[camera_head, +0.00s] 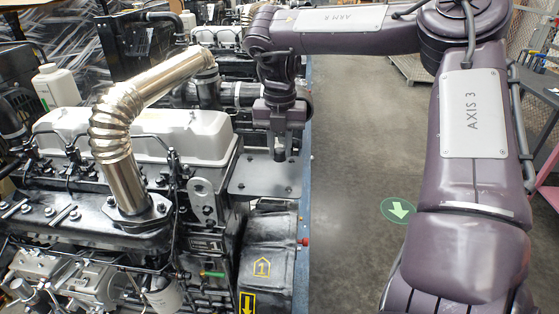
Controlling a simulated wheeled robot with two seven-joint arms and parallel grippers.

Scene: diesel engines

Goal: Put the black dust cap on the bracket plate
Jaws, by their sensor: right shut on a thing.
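My right gripper (280,146) points down over the grey bracket plate (262,184) on the right side of the near engine. It is shut on a small dark piece, the black dust cap (280,155), low between its fingers. The cap is just above or touching the plate; I cannot tell which. The plate is flat, with a few small holes or bolts. The fingers hide most of the cap. My left gripper is not in view.
The near engine (120,230) fills the left, with a shiny corrugated exhaust pipe (115,130) rising left of the plate. A white bottle (57,86) stands at the far left. More engines stand behind. Open floor (345,200) with a green arrow sign (397,210) lies right.

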